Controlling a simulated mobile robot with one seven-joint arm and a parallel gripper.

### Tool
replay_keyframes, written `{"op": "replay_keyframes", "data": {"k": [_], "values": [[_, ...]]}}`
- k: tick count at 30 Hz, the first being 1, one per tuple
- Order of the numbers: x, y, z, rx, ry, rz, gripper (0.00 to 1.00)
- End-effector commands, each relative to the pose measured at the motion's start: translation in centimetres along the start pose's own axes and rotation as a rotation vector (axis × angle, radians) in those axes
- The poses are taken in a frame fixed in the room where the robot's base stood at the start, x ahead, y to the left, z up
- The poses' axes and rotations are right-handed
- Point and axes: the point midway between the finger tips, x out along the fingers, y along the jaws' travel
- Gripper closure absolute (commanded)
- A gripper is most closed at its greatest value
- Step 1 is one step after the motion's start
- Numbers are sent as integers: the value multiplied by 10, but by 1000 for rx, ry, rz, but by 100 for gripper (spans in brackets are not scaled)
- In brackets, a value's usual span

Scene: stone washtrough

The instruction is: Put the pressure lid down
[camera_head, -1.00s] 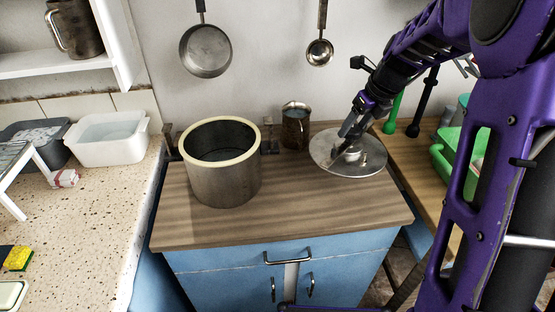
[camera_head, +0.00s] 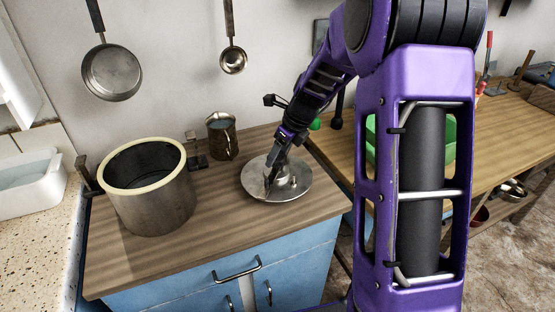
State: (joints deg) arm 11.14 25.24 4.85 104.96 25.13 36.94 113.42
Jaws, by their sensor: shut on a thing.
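The pressure lid (camera_head: 290,193) is a round, flat metal disc with raised fittings on top. It is at the right part of the wooden cabinet top (camera_head: 215,225), and it looks level; I cannot tell whether it rests on the wood or hangs just above it. My gripper (camera_head: 272,178) comes down from the upper right and is shut on the lid's raised middle part. The fingertips are small and partly hidden against the fittings. The open metal pot (camera_head: 153,210) with a pale rim stands upright to the left, apart from the lid.
A metal jug (camera_head: 222,140) stands behind, between pot and lid. A pan (camera_head: 112,72) and a ladle (camera_head: 233,60) hang on the wall. A white basin (camera_head: 30,190) is at the left. Bare wood lies in front of the lid. A green crate (camera_head: 450,145) is partly behind my arm.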

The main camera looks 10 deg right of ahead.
Motion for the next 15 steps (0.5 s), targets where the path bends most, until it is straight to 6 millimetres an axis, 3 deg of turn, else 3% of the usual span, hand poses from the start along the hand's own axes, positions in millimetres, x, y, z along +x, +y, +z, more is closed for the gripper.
{"op": "replay_keyframes", "data": {"k": [3,14,15], "values": [[10,0,-4,-1,-2,-1,100],[13,0,-4,-1,-2,-1,100],[13,0,-5,0,-1,1,30]]}}
